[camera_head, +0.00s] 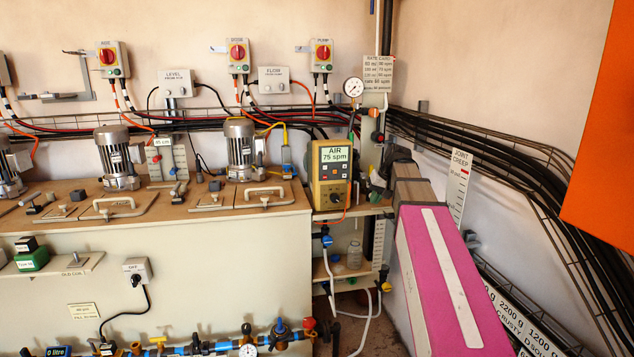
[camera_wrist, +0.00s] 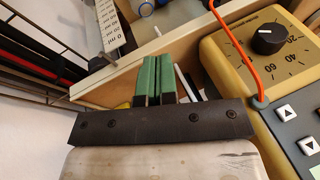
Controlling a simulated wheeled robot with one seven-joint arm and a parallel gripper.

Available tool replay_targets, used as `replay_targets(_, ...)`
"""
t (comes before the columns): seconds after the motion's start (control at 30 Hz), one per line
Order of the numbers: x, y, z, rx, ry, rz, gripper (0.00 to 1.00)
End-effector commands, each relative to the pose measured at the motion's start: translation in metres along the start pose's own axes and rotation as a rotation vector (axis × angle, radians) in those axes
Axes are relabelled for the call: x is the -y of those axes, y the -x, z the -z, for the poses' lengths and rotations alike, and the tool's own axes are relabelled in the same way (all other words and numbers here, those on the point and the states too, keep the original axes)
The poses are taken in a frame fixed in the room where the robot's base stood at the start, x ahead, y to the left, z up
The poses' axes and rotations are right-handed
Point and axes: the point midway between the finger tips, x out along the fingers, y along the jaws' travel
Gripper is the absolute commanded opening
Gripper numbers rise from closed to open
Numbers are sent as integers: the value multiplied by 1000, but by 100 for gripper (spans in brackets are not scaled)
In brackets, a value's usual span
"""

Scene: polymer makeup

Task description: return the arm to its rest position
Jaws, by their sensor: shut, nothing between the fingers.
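My gripper (camera_wrist: 154,80) shows in the wrist view as two green fingers pressed together, shut and empty, in front of a dark mounting bar. In the wrist view the fingers point toward a pale wooden edge, to the left of a yellow control box (camera_wrist: 245,60) with a black knob. In the head view my pink arm (camera_head: 465,270) reaches from the lower right toward the back corner. Its far end lies just right of the same yellow box (camera_head: 330,190), which reads "AIR 75 spm". The fingertips are too small to make out clearly there.
An orange cable (camera_wrist: 240,50) crosses the box's face. A shelf (camera_head: 345,270) with a clear jar stands below it. A pressure gauge (camera_head: 353,87) and pipe rise behind. Black cables (camera_head: 480,150) run along the right wall. A bench with motors (camera_head: 117,157) fills the left.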

Motion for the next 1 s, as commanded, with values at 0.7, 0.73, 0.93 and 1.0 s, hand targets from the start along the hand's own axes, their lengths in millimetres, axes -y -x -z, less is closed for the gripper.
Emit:
replay_targets(0.7,-46,-189,-188,160,-56,-217,0)
replay_targets(0.73,-47,-195,-197,165,-55,-225,0)
replay_targets(0.93,-56,-226,-250,204,-48,-282,0)
replay_targets(1.0,-59,-233,-264,213,-44,-298,0)
